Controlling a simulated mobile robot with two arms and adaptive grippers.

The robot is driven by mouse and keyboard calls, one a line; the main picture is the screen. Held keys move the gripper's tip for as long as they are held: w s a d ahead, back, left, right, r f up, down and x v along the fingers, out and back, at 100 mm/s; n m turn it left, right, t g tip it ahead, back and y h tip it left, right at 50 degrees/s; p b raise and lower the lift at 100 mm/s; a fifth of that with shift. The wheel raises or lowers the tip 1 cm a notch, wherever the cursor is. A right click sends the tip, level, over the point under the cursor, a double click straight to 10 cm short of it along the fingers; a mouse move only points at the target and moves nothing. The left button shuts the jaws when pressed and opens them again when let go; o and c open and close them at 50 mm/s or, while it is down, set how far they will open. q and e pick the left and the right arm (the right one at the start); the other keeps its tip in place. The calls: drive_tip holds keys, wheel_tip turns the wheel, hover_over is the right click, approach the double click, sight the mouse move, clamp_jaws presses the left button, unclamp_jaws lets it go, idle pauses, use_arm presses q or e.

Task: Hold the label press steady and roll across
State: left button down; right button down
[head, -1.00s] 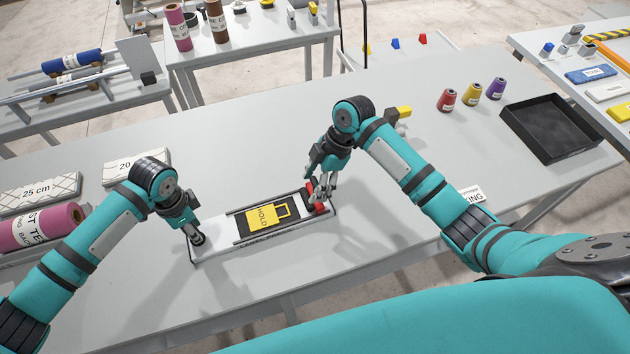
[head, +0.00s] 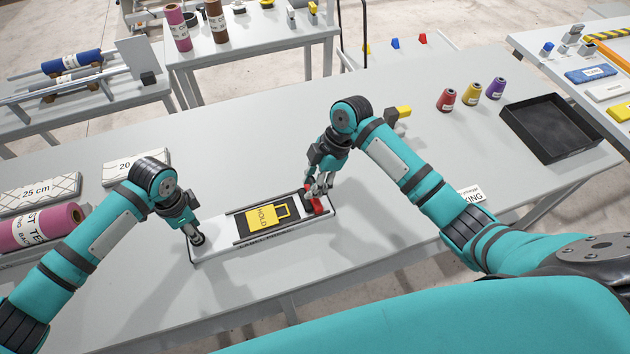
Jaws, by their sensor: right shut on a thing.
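The label press (head: 216,243) is a white flat board with two dark rails, lying on the grey table in front of me. A yellow label marked HOLD (head: 261,217) lies on a black bed between the rails. My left gripper (head: 197,240) is at the press's left end, with its fingertips down on or just over the board; its jaws are too small to judge. My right gripper (head: 317,192) is shut on the red handle of the roller (head: 316,206), at the right end of the rails. The fingers hide part of the roller.
Quilted blocks, one marked 25 cm (head: 37,193), and a pink roll (head: 42,226) lie at the left. Red, yellow and purple thread cones (head: 471,95) and an empty black tray (head: 551,128) stand at the right. The table behind the press is mostly clear.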

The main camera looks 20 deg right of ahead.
use_arm(q)
drive_tip(key=shift+s+f, duration=0.25)
drive_tip(key=shift+f, duration=0.05)
use_arm(e)
drive_tip(key=a, duration=1.5)
drive_tip(key=shift+s, duration=0.35)
use_arm(q)
drive_tip(key=shift+d, duration=0.1)
use_arm(e)
drive_tip(key=shift+a, duration=0.1)
drive_tip(key=c, duration=1.3)
unclamp_jaws()
drive_tip(key=o, duration=0.4)
drive_tip(key=shift+a, duration=0.1)
